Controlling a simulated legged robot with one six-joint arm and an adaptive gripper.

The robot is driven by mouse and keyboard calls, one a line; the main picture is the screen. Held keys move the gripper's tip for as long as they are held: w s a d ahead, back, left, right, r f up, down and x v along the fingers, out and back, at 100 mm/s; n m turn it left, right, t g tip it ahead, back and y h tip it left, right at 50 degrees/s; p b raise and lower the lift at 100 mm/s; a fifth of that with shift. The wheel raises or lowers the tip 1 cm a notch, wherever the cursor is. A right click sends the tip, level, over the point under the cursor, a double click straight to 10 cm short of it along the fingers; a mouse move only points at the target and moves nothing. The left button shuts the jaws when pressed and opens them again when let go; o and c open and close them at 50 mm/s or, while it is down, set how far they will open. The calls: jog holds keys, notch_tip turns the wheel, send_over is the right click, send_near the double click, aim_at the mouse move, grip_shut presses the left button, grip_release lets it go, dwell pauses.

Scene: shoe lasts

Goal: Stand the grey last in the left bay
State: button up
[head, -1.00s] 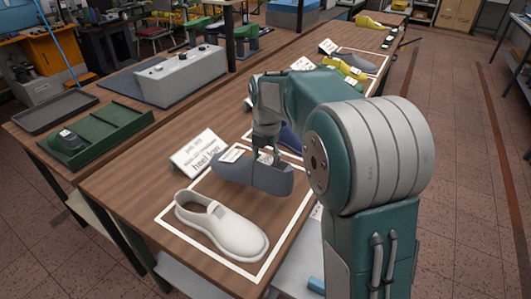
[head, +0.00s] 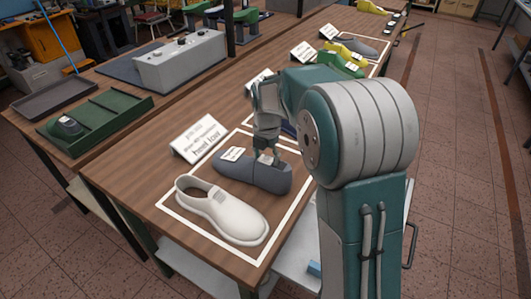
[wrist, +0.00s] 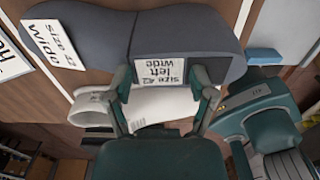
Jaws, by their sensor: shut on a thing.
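The grey last (head: 252,174) lies lengthwise behind the white shoe, inside a white outlined area (head: 187,223) on the wooden table. It has two white labels on top. My gripper (head: 268,157) is shut on its right part from above. In the wrist view, the fingers stand at either side of a "size 42 left wide" label on the grey last (wrist: 70,45). I cannot tell whether the last touches the table.
The white shoe (head: 222,210) is just in front of the grey last. A sign (head: 198,137) stands behind it. Yellow and green lasts (head: 345,57) lie farther along the table. A grey control box (head: 180,67) stands at the back left. Bare tabletop shows left of the outline.

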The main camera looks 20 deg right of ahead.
jog(key=shift+f, duration=0.35)
dwell(0.6)
jog(key=o, duration=1.3)
jog(key=shift+c, duration=0.2)
jog(key=shift+f, duration=0.1)
notch_tip(320, 180, up, 12)
